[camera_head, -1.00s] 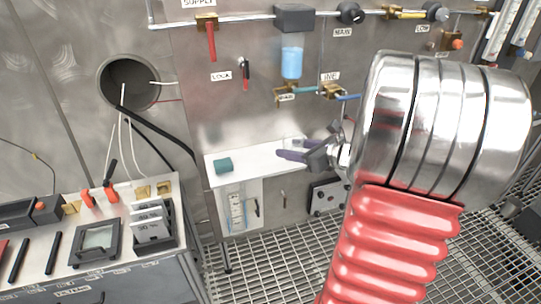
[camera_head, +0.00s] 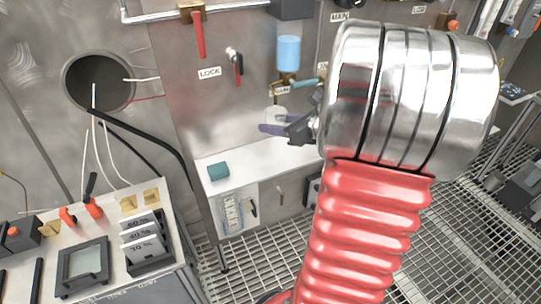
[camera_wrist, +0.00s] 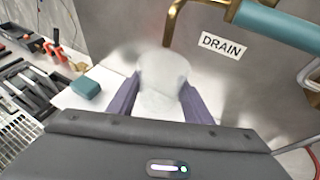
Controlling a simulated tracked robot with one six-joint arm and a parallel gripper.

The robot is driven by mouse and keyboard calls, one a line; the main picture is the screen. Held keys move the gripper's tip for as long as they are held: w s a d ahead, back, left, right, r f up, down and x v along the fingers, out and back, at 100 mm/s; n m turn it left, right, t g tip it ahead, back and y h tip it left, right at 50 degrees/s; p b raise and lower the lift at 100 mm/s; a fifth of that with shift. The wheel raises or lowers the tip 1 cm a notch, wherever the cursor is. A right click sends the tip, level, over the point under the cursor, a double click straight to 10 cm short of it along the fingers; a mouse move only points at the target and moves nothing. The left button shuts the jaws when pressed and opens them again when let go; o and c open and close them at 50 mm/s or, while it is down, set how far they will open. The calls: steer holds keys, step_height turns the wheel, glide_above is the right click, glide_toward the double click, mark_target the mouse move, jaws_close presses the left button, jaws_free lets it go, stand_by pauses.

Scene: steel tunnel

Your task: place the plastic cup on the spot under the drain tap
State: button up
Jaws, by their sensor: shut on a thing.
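The plastic cup (camera_wrist: 163,88) is pale and translucent, upright between the two purple fingers of my gripper (camera_wrist: 160,100) in the wrist view. In the head view the cup (camera_head: 276,115) shows faintly beside the fingertips, apparently above the white shelf (camera_head: 240,160). My gripper (camera_head: 266,129) is shut on it. The brass drain tap (camera_wrist: 174,22) with its teal handle (camera_wrist: 280,25) is just beyond and above the cup's rim. In the head view the drain tap (camera_head: 280,92) is close above the cup. I cannot make out a marked spot on the shelf.
A teal block (camera_head: 218,170) lies on the shelf left of the cup. A DRAIN label (camera_wrist: 222,45) is on the steel wall. A blue-filled vessel (camera_head: 288,53) hangs above the tap. A bench with tools and a screen (camera_head: 83,262) stands at lower left.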

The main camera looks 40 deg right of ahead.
steer(key=shift+a, duration=0.1)
glide_above(275, 157)
steer(key=shift+f, duration=3.1)
steer(key=shift+f, duration=0.15)
steer(key=shift+f, duration=1.75)
steer(key=shift+f, duration=0.1)
steer(key=o, duration=1.1)
steer(key=shift+c, duration=0.2)
